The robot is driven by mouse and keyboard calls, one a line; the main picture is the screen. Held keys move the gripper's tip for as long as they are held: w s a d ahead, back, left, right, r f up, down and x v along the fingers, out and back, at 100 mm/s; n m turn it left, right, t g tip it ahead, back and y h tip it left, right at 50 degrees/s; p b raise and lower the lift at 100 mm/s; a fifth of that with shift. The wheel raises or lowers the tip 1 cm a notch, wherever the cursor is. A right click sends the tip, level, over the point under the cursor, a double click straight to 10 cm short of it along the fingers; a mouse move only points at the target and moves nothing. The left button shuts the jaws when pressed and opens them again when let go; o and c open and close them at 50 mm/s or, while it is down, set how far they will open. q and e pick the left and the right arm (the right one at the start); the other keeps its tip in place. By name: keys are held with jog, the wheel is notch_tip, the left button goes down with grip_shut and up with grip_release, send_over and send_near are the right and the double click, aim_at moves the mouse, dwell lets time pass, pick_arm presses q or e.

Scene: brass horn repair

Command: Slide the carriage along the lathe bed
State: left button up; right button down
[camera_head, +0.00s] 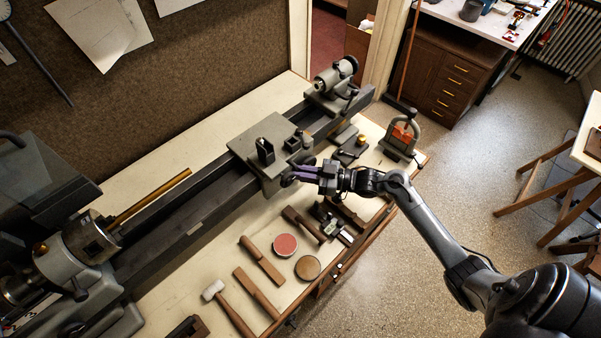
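The lathe bed (190,228) runs diagonally from the headstock chuck (92,238) at lower left to the tailstock (335,84) at upper right. The grey carriage (246,140) sits on the bed, nearer the tailstock. My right gripper (291,176) reaches in from the right, at the carriage's front side. Its purple-tinted fingers are at a dark round handwheel there; whether they grip it is too small to tell. My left gripper is not in view.
A brass rod (150,198) sticks out of the chuck along the bed. On the bench in front lie a mallet (228,307), wooden-handled tools, a red round tin (285,245) and a brown disc (307,267). A small press (400,137) stands at the bench's right end.

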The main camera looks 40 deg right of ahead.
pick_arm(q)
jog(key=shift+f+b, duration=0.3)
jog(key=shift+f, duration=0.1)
pick_arm(e)
jog(key=d, duration=0.4)
jog(key=shift+w+d, duration=0.1)
jog(key=shift+w, duration=0.05)
jog(key=shift+d, duration=0.15)
jog(key=c, duration=1.5)
grip_release()
jog(key=shift+a, duration=0.25)
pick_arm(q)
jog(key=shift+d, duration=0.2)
pick_arm(e)
jog(key=shift+o, duration=0.2)
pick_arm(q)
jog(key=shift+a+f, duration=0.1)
pick_arm(e)
jog(key=v, duration=1.1)
